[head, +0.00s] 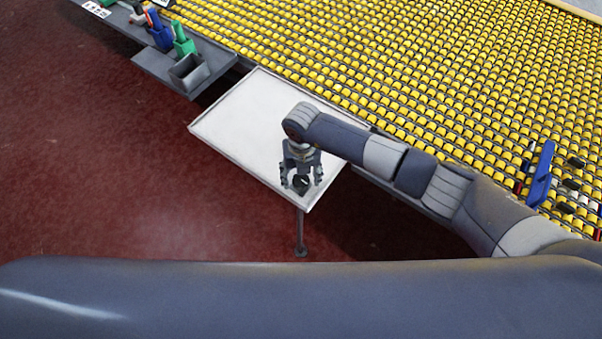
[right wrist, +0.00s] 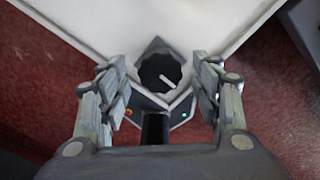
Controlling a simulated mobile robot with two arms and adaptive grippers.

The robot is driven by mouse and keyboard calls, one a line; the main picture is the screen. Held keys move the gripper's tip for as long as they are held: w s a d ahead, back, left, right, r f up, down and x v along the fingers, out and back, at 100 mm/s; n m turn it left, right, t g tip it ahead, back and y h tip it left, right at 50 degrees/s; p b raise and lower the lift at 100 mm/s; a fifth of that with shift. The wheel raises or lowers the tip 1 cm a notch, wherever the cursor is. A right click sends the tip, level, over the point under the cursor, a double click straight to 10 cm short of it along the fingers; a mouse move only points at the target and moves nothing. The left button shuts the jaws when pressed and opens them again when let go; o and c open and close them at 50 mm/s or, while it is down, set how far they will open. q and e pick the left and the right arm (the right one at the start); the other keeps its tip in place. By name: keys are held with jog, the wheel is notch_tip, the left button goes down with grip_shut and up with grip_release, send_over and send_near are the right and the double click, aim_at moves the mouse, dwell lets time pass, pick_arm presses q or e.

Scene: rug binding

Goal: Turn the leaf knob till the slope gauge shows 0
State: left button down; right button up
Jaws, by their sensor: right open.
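My right gripper (head: 301,180) is open above the near corner of the white leaf (head: 240,130), a tilted-looking flat panel with a pale rim. Between its fingers in the right wrist view (right wrist: 163,95) is a dark, faceted knob (right wrist: 160,70) with a light pointer line, on a dark mount at the leaf's corner. The fingers stand to either side of the knob and look apart from it. In the head view the knob (head: 301,184) is small and partly covered by the gripper. I cannot make out a slope gauge reading. My left gripper is not in view.
A large bed of yellow rollers (head: 420,70) lies behind the leaf. A grey shelf (head: 165,68) with blue and green holders and a grey bin (head: 189,73) is at the upper left. A blue item (head: 541,175) lies at right. The red floor (head: 90,180) is clear at left.

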jog(key=shift+f, duration=0.3)
jog(key=c, duration=1.1)
jog(key=shift+o, duration=0.2)
jog(key=shift+f+n+b, duration=0.2)
jog(key=shift+n+b, duration=0.7)
jog(key=shift+b, duration=0.2)
jog(key=n+b, duration=0.7)
jog(key=b, duration=0.2)
jog(key=n+b, duration=0.7)
jog(key=b, duration=0.3)
jog(key=shift+s+d+f+n+b, duration=0.1)
jog(key=shift+s+f+n+b, duration=0.1)
jog(key=shift+n+b, duration=0.15)
jog(key=shift+r+n+b, duration=0.15)
jog(key=shift+n+b, duration=0.8)
jog(key=shift+b, duration=0.1)
